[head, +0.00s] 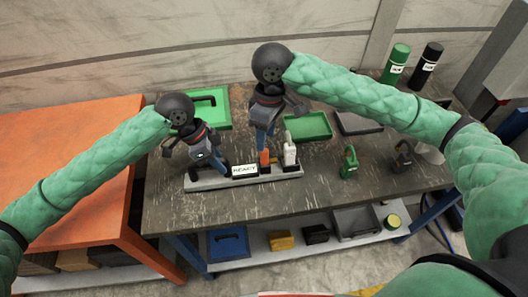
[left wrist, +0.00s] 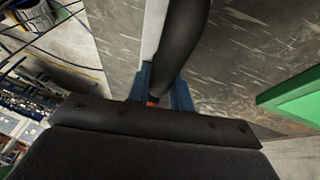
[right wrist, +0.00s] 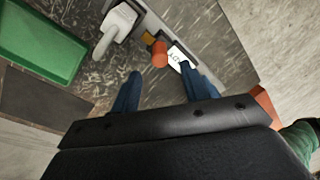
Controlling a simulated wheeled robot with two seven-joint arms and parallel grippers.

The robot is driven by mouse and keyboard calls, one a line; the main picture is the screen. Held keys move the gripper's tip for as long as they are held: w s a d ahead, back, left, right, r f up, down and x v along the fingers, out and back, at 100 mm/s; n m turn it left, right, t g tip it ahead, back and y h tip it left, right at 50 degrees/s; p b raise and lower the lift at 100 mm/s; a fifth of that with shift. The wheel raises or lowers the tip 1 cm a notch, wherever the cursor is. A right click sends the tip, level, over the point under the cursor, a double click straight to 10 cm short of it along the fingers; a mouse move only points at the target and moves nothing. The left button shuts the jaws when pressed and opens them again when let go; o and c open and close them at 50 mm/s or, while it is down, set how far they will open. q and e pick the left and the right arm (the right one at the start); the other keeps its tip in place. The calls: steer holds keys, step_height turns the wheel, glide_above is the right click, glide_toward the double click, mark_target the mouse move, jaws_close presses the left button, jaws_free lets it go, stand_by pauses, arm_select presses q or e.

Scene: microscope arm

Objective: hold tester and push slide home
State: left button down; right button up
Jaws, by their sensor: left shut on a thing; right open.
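The tester is a long pale grey base (head: 240,180) on the worktable, with a white lettered label (head: 244,170). An orange knob (head: 265,157) and a white upright clamp-like part (head: 289,153) stand toward its right end. My left gripper (head: 219,168) is shut on a dark curved handle (left wrist: 183,42) at the tester's left part; its grip is partly hidden. My right gripper (head: 263,143) is open and empty, pointing down just above the orange knob. In the right wrist view, the orange knob (right wrist: 160,54) lies beyond the spread blue fingertips (right wrist: 162,88), apart from them.
A green case (head: 208,108), a green tray (head: 308,126) and a grey tray (head: 358,123) lie behind. A green padlock-shaped object (head: 349,162) and a dark one (head: 402,157) stand right. Green (head: 396,64) and black (head: 427,66) cylinders stand at the back. The front table strip is clear.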

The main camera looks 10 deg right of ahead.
mark_target(264, 153)
steer(key=shift+s+a+f, duration=0.1)
steer(key=shift+s+f, duration=0.05)
steer(key=shift+f, duration=1)
steer(key=shift+s+a+f, duration=0.15)
steer(key=shift+f, duration=1)
steer(key=shift+s+a+f, duration=0.1)
steer(key=shift+s+f, duration=0.05)
steer(key=shift+f, duration=1)
jaws_close()
